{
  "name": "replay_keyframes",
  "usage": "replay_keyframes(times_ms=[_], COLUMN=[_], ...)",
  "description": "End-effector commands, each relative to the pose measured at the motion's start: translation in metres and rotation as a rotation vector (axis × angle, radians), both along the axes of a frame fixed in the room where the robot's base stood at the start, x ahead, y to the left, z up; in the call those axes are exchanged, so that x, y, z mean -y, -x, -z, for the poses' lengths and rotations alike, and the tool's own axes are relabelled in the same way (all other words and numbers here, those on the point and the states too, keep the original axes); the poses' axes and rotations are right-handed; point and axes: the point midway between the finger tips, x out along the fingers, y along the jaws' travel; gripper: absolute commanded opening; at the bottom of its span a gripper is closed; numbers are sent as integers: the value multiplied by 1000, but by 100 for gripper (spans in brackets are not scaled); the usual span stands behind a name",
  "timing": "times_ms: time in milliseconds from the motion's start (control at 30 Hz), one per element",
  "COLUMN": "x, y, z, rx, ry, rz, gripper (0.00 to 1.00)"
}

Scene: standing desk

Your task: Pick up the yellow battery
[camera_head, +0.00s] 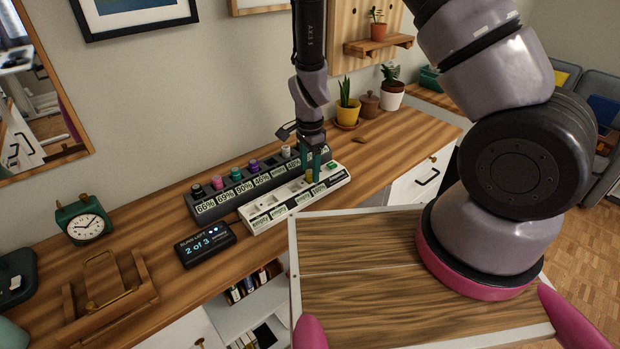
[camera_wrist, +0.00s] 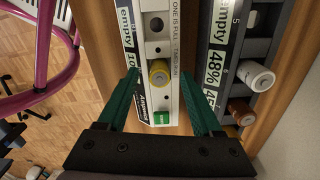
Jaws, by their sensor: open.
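The yellow battery (camera_wrist: 160,73) stands upright in a slot of the white charger (camera_wrist: 154,20), seen from above in the wrist view. In the head view the yellow battery (camera_head: 309,176) is small and partly beside the green fingers. My gripper (camera_wrist: 159,76) is open, with one green finger on each side of the battery and a visible gap on both sides. In the head view my gripper (camera_head: 314,170) points down over the right part of the white charger (camera_head: 262,223). I cannot tell how far down the fingertips reach along the battery.
A dark grey charger (camera_head: 205,212) with several batteries and percentage labels stands right behind the white one. A black display (camera_head: 207,245) reading "2 of 3" lies in front. A green clock (camera_head: 83,222) and wooden caddy (camera_head: 113,300) are at left; a yellow plant pot (camera_head: 348,114) stands behind right.

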Motion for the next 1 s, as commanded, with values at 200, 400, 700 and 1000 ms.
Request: replay_keyframes(times_ms=[200,400,700,1000], x=[0,0,-1,-1], y=[0,0,0,0], z=[0,0,-28,-85], rx=[0,0,4,3], ry=[0,0,-2,-1], rz=[0,0,-3,-2], gripper=[0,0,0,0])
